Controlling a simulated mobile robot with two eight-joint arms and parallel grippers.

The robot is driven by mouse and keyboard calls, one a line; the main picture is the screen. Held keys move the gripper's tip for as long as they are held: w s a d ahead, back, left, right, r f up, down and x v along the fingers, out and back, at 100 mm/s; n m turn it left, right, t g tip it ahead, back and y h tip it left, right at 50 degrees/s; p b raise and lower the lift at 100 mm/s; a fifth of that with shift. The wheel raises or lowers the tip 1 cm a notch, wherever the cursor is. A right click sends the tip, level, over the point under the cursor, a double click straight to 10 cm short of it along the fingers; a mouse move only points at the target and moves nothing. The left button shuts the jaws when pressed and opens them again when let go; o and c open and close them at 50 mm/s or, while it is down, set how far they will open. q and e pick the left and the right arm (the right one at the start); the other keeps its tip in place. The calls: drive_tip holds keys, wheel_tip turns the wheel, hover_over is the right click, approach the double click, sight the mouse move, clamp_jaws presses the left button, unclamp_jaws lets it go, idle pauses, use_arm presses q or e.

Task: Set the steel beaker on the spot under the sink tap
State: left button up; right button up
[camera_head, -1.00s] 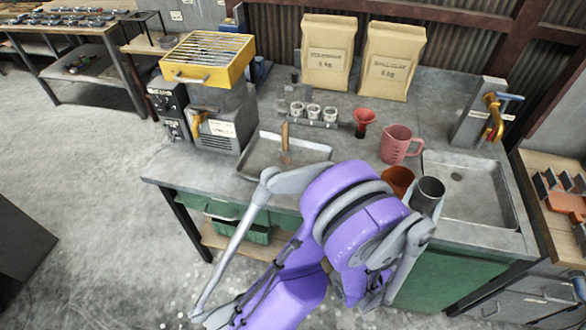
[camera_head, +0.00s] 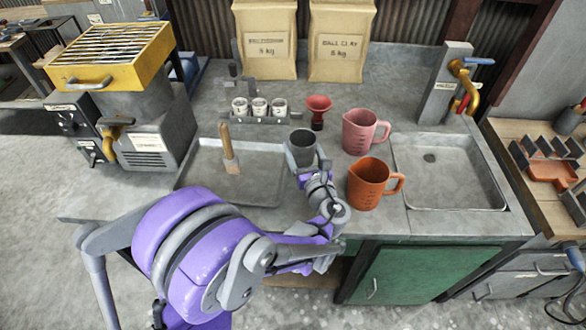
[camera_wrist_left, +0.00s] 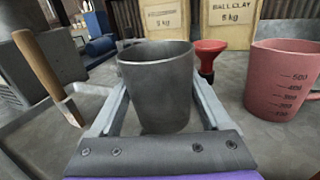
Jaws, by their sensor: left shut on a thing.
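The steel beaker (camera_head: 301,150) is a dark grey cup, upright between the fingers of my left gripper (camera_head: 308,166). The left wrist view shows the beaker (camera_wrist_left: 157,88) with a finger along each side; the gripper is shut on it. It is over the counter beside the right edge of the metal tray, left of the pink jug. The sink (camera_head: 447,150) is at the right of the counter, with a brass tap (camera_head: 466,90) with a blue handle on a grey post behind it. My right gripper is out of view.
An orange jug (camera_head: 368,184) and a pink jug (camera_head: 361,131) stand between the beaker and the sink. A red funnel (camera_head: 318,112) stands behind the beaker. A metal tray (camera_head: 200,185) with a wooden-handled tool lies left. Two clay bags stand at the back.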

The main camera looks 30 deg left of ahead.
use_arm(q)
drive_tip(key=shift+s+f, duration=0.2)
drive_tip(key=shift+f, duration=1.05)
drive_tip(key=shift+f+b, duration=0.5)
drive_tip(key=shift+f, duration=1.75)
drive_tip(key=shift+f, duration=0.2)
drive_tip(key=o, duration=1.5)
drive_tip(key=shift+w+r, duration=0.1)
